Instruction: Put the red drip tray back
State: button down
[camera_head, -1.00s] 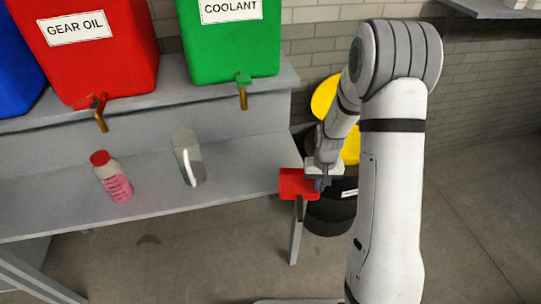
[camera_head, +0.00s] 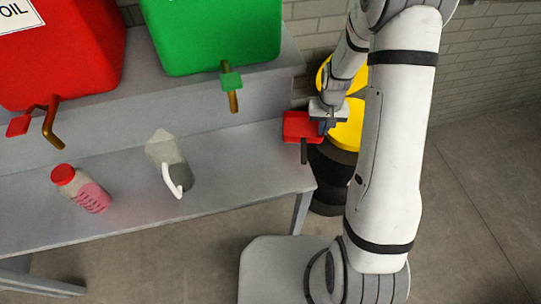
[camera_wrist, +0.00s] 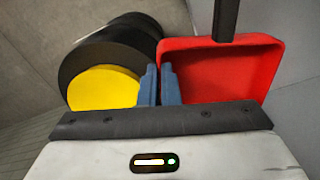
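The red drip tray (camera_head: 300,125) is at the right end of the grey bench, with a dark bar on its near side. In the wrist view the tray (camera_wrist: 205,75) fills the right side, and its dark bar points up. My gripper (camera_head: 325,127) is at the tray's right edge. Its blue fingers (camera_wrist: 160,86) are close together at the tray's side wall and appear shut on it. The tray seems held above the bench, but its exact height is hard to tell.
A green COOLANT container (camera_head: 215,35) and a red oil container (camera_head: 60,55), both with taps, stand on the upper shelf. A red-capped bottle (camera_head: 82,190) and a grey jug (camera_head: 168,163) stand on the lower bench (camera_head: 240,160). A black and yellow drum (camera_head: 345,135) is behind the tray.

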jog(key=shift+a, duration=0.25)
jog(key=shift+a+r+b, duration=0.1)
jog(key=shift+a+b, duration=0.3)
jog(key=shift+b, duration=0.05)
jog(key=s+a+r+n+b, duration=0.3)
jog(key=s+a+r+b, duration=0.2)
jog(key=s+a+b, duration=0.25)
jog(key=f, duration=0.6)
jog(key=a+f+p, duration=0.1)
jog(key=f, duration=0.2)
jog(key=shift+w+f, duration=0.15)
jog(key=shift+f, duration=0.1)
jog(key=shift+f, duration=0.25)
jog(key=c, duration=1.6)
grip_release()
jog(key=shift+r, duration=0.1)
jog(key=shift+c, duration=0.2)
